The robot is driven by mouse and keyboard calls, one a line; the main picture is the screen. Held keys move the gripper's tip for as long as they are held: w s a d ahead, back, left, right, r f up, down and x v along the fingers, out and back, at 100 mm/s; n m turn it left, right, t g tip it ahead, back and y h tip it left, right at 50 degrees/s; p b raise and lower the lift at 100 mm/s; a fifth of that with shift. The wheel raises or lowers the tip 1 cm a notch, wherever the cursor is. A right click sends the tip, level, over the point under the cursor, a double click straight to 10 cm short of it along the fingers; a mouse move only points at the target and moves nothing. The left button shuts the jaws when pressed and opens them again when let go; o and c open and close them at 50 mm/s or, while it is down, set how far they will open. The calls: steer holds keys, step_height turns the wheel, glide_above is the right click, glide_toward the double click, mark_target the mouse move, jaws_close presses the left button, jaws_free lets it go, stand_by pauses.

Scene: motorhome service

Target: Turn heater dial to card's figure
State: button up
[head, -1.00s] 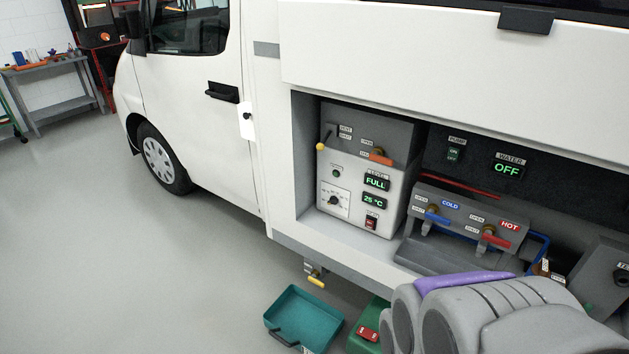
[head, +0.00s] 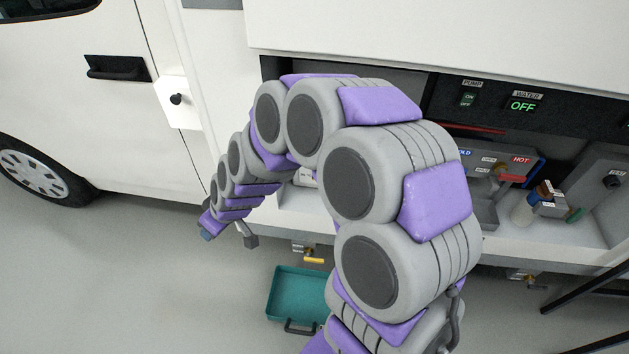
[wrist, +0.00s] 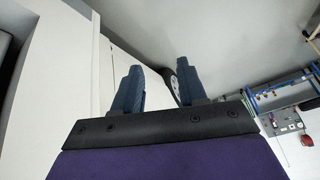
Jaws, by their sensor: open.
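The heater box with its dial is hidden behind my raised arm in the head view. Only a small pale patch of its front may show below the arm. No card with a readable figure is in view. My gripper (head: 208,228) is at the low left end of the arm, outside the open service bay and in front of the van's side. In the wrist view its two dark blue fingers (wrist: 160,67) are apart with nothing between them. They point past the white van side, away from the bay.
The bay holds a WATER display reading OFF (head: 522,106), a PUMP switch (head: 468,99) and a red HOT tap lever (head: 507,179). A teal tray (head: 272,303) lies on the floor below a yellow-handled valve (head: 313,260). Floor at left is clear.

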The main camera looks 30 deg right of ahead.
steer(key=w+d+f+n+t+h+p, duration=0.1)
steer(key=w+d+f+t+h, duration=0.1)
steer(key=w+f, duration=0.6)
steer(key=w+d+f+n+t+h+p, duration=0.1)
steer(key=w+d+f+t+h, duration=0.2)
steer(key=f, duration=0.9)
steer(key=s+d+f+n+t+h+p, duration=0.1)
steer(key=s+d+f+n+t+h, duration=0.25)
steer(key=d, duration=0.75)
steer(key=s+d+r+n+t+h+p, duration=0.1)
steer(key=s+d+n+t+h, duration=0.35)
steer(key=d, duration=0.65)
steer(key=w+d+g+b, duration=0.1)
steer(key=w+d, duration=0.4)
steer(key=w, duration=0.3)
steer(key=w+d+h, duration=0.1)
steer(key=w+d, duration=0.3)
steer(key=w, duration=0.4)
steer(key=shift+w+d+f+n+g+b, duration=0.15)
steer(key=shift+d+f+n+g+b, duration=0.1)
steer(key=shift+d+n+g+b, duration=0.15)
jaws_close()
